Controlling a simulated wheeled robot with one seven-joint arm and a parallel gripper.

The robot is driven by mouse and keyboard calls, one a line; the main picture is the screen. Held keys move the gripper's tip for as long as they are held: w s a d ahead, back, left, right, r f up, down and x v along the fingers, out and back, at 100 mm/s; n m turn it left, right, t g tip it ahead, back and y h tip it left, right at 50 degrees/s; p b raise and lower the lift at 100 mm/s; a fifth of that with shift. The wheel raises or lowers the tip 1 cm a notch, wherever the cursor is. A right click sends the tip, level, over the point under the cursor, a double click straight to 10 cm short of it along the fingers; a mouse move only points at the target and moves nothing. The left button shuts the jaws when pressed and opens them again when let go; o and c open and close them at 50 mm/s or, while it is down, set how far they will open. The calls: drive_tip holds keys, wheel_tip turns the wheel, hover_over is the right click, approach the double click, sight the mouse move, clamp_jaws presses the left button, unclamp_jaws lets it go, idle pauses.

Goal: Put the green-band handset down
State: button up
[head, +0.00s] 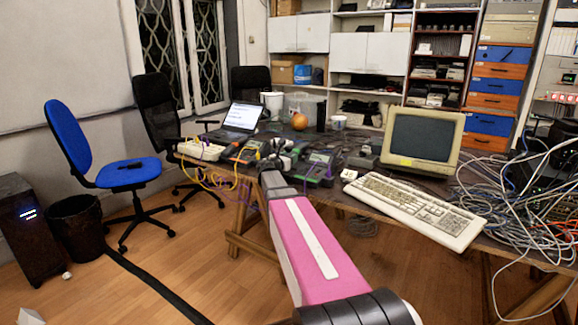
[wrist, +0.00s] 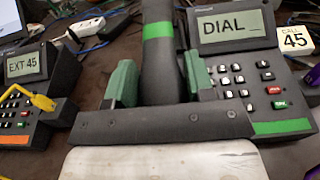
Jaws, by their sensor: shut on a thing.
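The dark green-band handset (wrist: 160,68) runs upright through the middle of the wrist view, with its green band near the top. My gripper (wrist: 160,84) is shut on it, one green-padded finger on each side. Right beside it is a dark desk phone (wrist: 240,85) with a green stripe and a screen reading "DIAL _". The handset overlaps this phone's left side; I cannot tell whether it touches the phone. In the head view my gripper (head: 277,152) is over the table among the phones, and the green-stripe phone (head: 318,168) is just to its right. The handset is hard to make out there.
An orange-stripe phone (wrist: 28,95) reading "EXT 45", with a yellow plug, stands at left. A keyboard (head: 415,205), a monitor (head: 422,140) and tangled cables (head: 510,200) fill the table's right side.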

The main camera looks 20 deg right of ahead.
wheel_tip(320, 180, down, 3)
drive_tip(key=shift+f, duration=0.2)
drive_tip(key=o, duration=1)
drive_tip(key=shift+f, duration=0.1)
